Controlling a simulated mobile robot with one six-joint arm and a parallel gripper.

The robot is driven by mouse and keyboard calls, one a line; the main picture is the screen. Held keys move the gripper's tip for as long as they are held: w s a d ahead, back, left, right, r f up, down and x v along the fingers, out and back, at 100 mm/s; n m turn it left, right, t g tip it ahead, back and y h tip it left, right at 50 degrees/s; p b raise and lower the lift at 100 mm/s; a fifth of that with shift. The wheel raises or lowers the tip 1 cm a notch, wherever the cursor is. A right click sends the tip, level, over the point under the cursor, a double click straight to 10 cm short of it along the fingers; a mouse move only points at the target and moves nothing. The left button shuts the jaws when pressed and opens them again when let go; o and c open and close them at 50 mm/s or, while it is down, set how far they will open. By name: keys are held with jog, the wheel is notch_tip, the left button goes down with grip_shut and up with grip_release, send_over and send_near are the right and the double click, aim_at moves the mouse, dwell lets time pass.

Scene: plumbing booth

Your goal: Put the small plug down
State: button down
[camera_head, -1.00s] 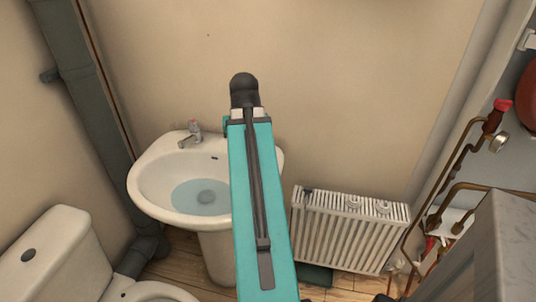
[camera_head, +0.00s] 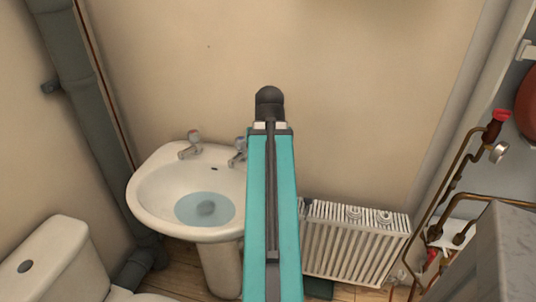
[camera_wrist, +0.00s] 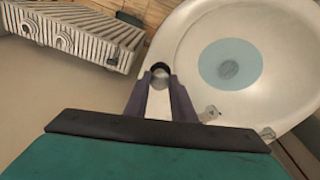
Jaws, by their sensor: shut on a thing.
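My gripper (camera_wrist: 163,97) shows in the wrist view, its two grey fingers shut on a small pale thing with a dark rim, seemingly the small plug (camera_wrist: 160,69). Its lower part is hidden between the fingers. The plug is in front of the wall side, between the radiator and the basin in that view, and I cannot tell its height. In the head view my teal arm hides the gripper and the plug.
A white basin (camera_head: 153,196) with two taps (camera_head: 189,145) holds water. The ribbed radiator (camera_head: 355,245) is right of it, with two round fittings on its top. A toilet (camera_head: 45,262) stands left. Copper pipes (camera_head: 462,150) and a grey-topped unit (camera_head: 510,250) are at right.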

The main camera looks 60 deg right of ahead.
jog(key=shift+w+d+r+p, duration=0.3)
jog(key=shift+d+p, duration=0.25)
jog(key=shift+p, duration=1.55)
jog(key=p, duration=0.2)
jog(key=d+p, duration=0.1)
jog(key=p, duration=0.2)
jog(key=shift+w+f, duration=0.2)
jog(key=shift+w, duration=0.2)
jog(key=w+d+p, duration=0.1)
jog(key=w+d, duration=0.1)
jog(key=d, duration=0.1)
jog(key=w+d+f+p, duration=0.1)
jog(key=w+d, duration=0.2)
jog(key=d, duration=0.1)
jog(key=w+d+p, duration=0.1)
jog(key=w+d, duration=0.1)
jog(key=d, duration=0.2)
jog(key=shift+w+d+f, duration=0.1)
jog(key=shift+w+f, duration=0.05)
jog(key=shift+f, duration=0.15)
jog(key=shift+f+p, duration=1)
jog(key=shift+f, duration=0.75)
jog(key=shift+f, duration=0.2)
jog(key=c, duration=1.5)
grip_release()
